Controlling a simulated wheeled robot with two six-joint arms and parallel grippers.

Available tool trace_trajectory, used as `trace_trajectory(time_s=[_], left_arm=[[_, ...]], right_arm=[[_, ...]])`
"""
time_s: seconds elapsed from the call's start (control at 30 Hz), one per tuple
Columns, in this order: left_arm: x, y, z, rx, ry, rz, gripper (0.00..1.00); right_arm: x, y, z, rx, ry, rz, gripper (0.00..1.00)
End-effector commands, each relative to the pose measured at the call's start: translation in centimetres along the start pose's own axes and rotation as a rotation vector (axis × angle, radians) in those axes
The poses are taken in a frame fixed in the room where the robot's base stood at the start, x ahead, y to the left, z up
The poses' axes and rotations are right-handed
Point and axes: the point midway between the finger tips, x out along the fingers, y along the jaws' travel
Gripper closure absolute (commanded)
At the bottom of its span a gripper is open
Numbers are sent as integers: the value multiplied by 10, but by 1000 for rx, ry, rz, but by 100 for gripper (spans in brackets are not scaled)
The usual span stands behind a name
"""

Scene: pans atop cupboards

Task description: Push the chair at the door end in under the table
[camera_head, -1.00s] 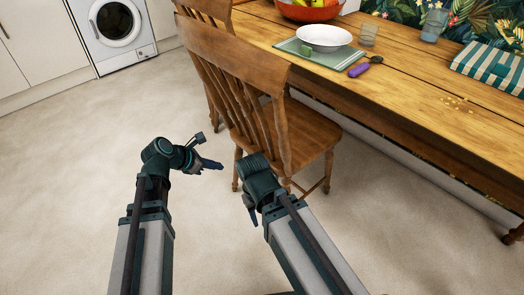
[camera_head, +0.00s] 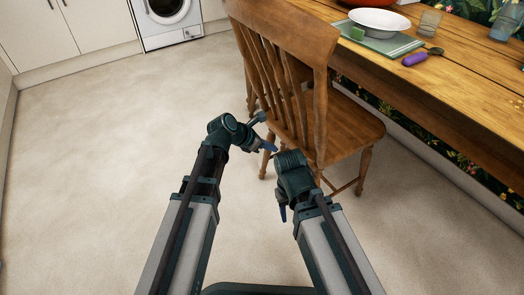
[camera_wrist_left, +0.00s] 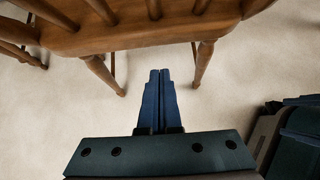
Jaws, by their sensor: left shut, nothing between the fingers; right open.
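A brown wooden chair (camera_head: 345,128) with a slatted back stands at the near long side of the wooden table (camera_head: 470,88). Its back faces me, and its seat shows beside the table edge. My left gripper (camera_head: 271,149) is shut and empty, low beside the chair's back and near legs. In the left wrist view its closed fingers (camera_wrist_left: 160,76) point toward the chair seat (camera_wrist_left: 140,35) and legs; floor shows around the tips, and contact cannot be told. My right gripper (camera_head: 284,210) is open, pointing down near the chair's front-left in the picture, partly hidden by its wrist.
A plate (camera_head: 379,22), a green mat (camera_head: 390,43), a purple-handled utensil (camera_head: 415,59) and glasses stand on the table. A washing machine (camera_head: 166,18) and white cupboards (camera_head: 75,30) line the back. The floor at left (camera_head: 110,130) is clear.

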Motion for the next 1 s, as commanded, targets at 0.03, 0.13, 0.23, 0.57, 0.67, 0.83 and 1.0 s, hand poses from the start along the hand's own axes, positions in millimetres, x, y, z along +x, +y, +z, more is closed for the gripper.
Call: trace_trajectory(time_s=[0.03, 0.13, 0.23, 0.57, 0.67, 0.83, 1.0], left_arm=[[14, 1, -3, 2, 0, -1, 100], [19, 1, 14, 2, 0, 0, 100], [27, 1, 22, 2, 0, -1, 100], [34, 0, 29, 0, 0, 1, 100], [34, 0, 29, 0, 0, 1, 100], [36, 0, 31, 1, 0, 0, 100], [64, 2, 59, 5, -2, -3, 100]], right_arm=[[12, -1, -1, 0, 1, 0, 50], [4, 0, 0, 0, 1, 0, 50], [3, 0, 0, -1, 1, 0, 50], [3, 0, 0, -1, 0, 0, 50], [4, 0, 0, -1, 0, 0, 50], [4, 0, 0, -1, 0, 0, 50], [4, 0, 0, -1, 0, 0, 50]])
